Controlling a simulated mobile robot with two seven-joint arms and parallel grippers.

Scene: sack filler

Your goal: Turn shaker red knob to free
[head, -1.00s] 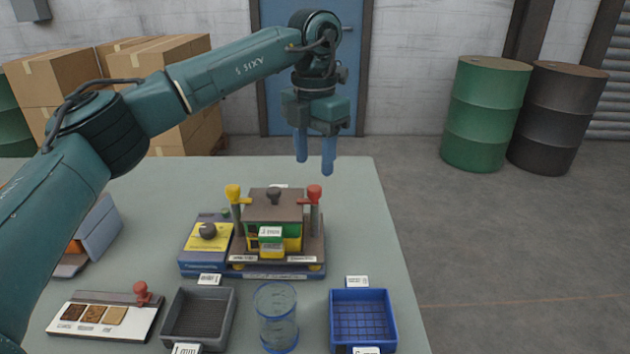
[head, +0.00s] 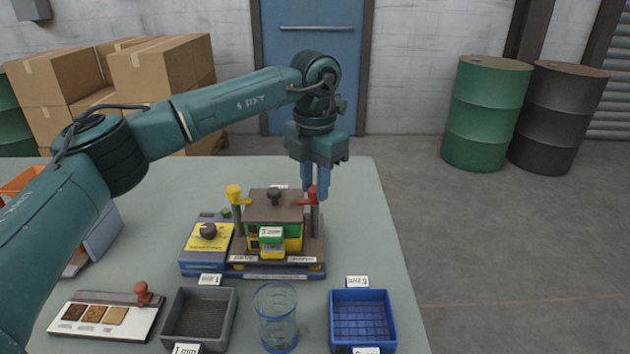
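The shaker (head: 275,216) stands mid-table, a brown-topped unit with green and yellow layers inside. Its red knob (head: 311,193) sits on the right post, its arm pointing left. A yellow knob (head: 234,194) sits on the left post, and a dark knob (head: 274,196) is on top. My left gripper (head: 316,193) points down at the red knob from above and behind. Its blue fingers look open, seen nearly edge-on, and their tips are partly hidden by the knob. I cannot tell whether they touch it. My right gripper is not in view.
A control box with a yellow panel (head: 208,237) adjoins the shaker's left. In front are a sample board (head: 92,328), a grey tray (head: 231,318), a clear cylinder (head: 276,316) and a blue tray (head: 363,296). The table right of the shaker is clear.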

